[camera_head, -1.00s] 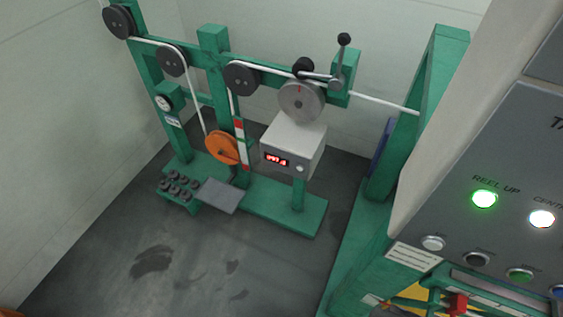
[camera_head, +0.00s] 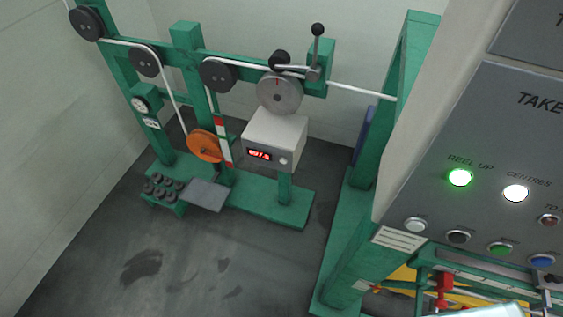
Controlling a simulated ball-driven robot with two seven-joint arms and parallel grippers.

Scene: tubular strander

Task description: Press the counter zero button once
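The counter is a pale grey box (camera_head: 275,133) on a green stand, with a lit red digit display (camera_head: 260,154) on its front. A small round light button (camera_head: 283,161) sits on the same face, right of the display. A grey measuring wheel (camera_head: 279,93) is above the box with the white rope running over it. Neither gripper can be made out in the head view. A pale rounded shape at the bottom right edge may be part of my own arm.
A grey control panel (camera_head: 480,150) with lit lamps and several coloured buttons fills the right side. A green upright frame (camera_head: 404,90) stands between panel and counter. An orange pulley (camera_head: 204,146) and stacked weights (camera_head: 162,187) are left of the counter. The front floor is clear.

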